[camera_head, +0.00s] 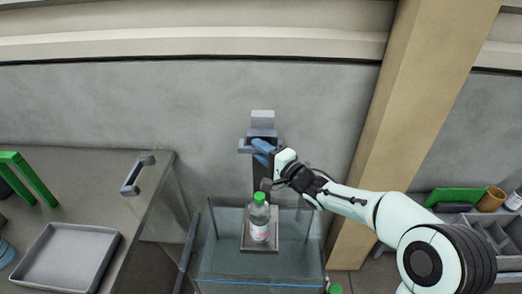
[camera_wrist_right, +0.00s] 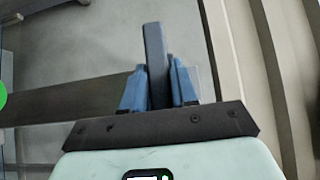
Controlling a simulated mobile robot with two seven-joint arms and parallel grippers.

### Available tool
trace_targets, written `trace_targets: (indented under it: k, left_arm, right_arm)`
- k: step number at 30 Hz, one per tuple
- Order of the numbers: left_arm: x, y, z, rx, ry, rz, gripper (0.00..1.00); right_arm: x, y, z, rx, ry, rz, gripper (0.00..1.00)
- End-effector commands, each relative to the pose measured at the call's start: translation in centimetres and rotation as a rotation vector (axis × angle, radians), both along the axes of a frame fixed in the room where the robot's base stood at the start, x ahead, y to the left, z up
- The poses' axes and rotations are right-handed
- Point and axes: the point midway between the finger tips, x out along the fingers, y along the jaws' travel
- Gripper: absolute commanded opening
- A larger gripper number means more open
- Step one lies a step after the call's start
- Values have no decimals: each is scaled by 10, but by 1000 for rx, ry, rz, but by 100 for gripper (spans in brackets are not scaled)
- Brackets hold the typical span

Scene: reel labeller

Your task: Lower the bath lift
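The bath (camera_head: 212,262) is a clear-walled tank at the bottom middle of the head view. The bath lift has a dark upright post with a grey handle (camera_head: 245,148) near its top and a small flat platform (camera_head: 262,246) low on its front. A clear bottle (camera_head: 259,222) with a green cap and a pale label stands upright on the platform. My right gripper (camera_head: 262,147) is at the handle. In the right wrist view the grey handle bar (camera_wrist_right: 155,60) lies between its two blue fingers, which close against it. My left gripper is out of view.
A grey tray (camera_head: 68,258) and a green rack (camera_head: 30,178) are on the left counter, with a grey bracket handle (camera_head: 137,176) near its edge. A tan pillar (camera_head: 400,110) rises right of the bath. A compartment tray (camera_head: 490,232) and brown cup (camera_head: 491,198) are far right.

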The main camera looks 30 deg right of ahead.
Motion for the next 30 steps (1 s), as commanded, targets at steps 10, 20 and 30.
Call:
trace_targets:
  k: [10, 20, 30]
  left_arm:
    - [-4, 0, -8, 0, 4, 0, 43]
    - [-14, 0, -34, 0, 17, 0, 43]
    - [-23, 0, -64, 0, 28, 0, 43]
  right_arm:
    - [0, 0, -17, 0, 3, 1, 0]
    - [-1, 1, -73, 2, 7, 2, 0]
    - [-1, 1, -139, 3, 10, 2, 0]
